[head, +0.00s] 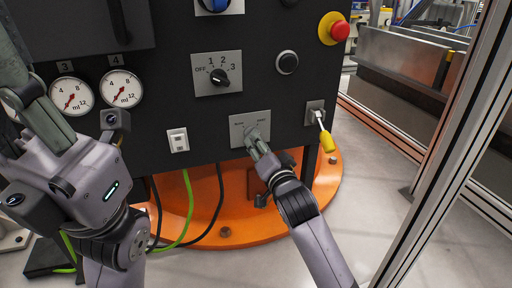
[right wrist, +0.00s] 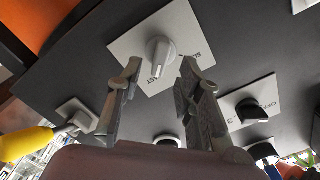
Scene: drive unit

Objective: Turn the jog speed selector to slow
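The jog speed selector is a light grey knob (right wrist: 160,52) on a pale plate (head: 238,124) low on the dark panel. In the right wrist view the plate carries small SLOW and FAST labels, and the knob's narrow end points toward the label edge, seemingly nearer FAST. My right gripper (head: 254,137) is at the plate and hides most of the knob in the head view. In the right wrist view its fingers (right wrist: 157,85) are apart, one on each side of the knob, with no clear contact. My left gripper (head: 30,75) hangs at the left, its opening unclear.
A yellow-handled lever (head: 327,141) sticks out right of the selector. A 0-3 rotary switch (head: 218,76), a black button (head: 287,62), a red emergency button (head: 339,31), a white rocker switch (head: 178,139) and gauges (head: 120,89) surround it. An orange base (head: 270,222) lies below.

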